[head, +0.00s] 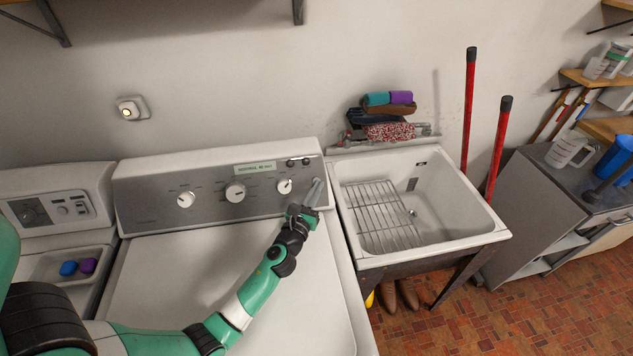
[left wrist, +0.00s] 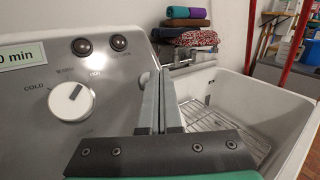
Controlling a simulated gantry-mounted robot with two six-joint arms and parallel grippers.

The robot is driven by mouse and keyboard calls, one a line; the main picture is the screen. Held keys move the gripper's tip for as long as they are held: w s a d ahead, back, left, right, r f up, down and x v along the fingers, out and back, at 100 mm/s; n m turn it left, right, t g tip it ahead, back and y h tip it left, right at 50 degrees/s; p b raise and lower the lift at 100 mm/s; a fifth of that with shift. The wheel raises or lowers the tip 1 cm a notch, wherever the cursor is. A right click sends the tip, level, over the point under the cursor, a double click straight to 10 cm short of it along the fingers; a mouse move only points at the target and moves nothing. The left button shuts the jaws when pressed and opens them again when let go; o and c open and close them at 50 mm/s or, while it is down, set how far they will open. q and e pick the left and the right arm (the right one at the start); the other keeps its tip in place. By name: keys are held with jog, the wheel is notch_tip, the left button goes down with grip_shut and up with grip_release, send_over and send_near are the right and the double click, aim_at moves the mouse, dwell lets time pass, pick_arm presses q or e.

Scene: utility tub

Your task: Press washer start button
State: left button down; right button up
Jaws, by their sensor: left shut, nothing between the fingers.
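The white washer (head: 190,265) has a grey control panel (head: 140,200) along its back. Two small dark round buttons (head: 298,162) sit at the panel's upper right, above a white dial; the left wrist view shows these buttons (left wrist: 100,44) and the dial (left wrist: 70,101) larger. I cannot read which button is start. My left gripper (head: 316,183) is shut and empty at the panel's right end, to the right of and below the buttons. In the left wrist view its fingers (left wrist: 163,95) stand together right of the dial and apart from the buttons. My right gripper is not in view.
A utility tub (head: 455,205) with a wire rack (head: 378,215) stands right of the washer. Folded cloths (head: 390,130) lie on its back edge. Another appliance (head: 50,215) stands at the left. Red poles (head: 468,105) lean by the tub.

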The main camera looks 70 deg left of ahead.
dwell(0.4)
pick_arm(q)
jog(key=shift+a+f, duration=0.2)
jog(key=shift+a, duration=0.2)
jog(key=shift+w+a+f+b, duration=0.15)
jog(key=shift+a+f+b, duration=0.15)
jog(key=shift+b, duration=0.1)
dwell(0.5)
jog(key=shift+r, duration=0.1)
jog(key=shift+d+r+p, duration=0.25)
jog(key=shift+p, duration=0.05)
jog(key=shift+d+r, duration=0.15)
jog(key=shift+d, duration=0.25)
jog(key=shift+s, duration=0.2)
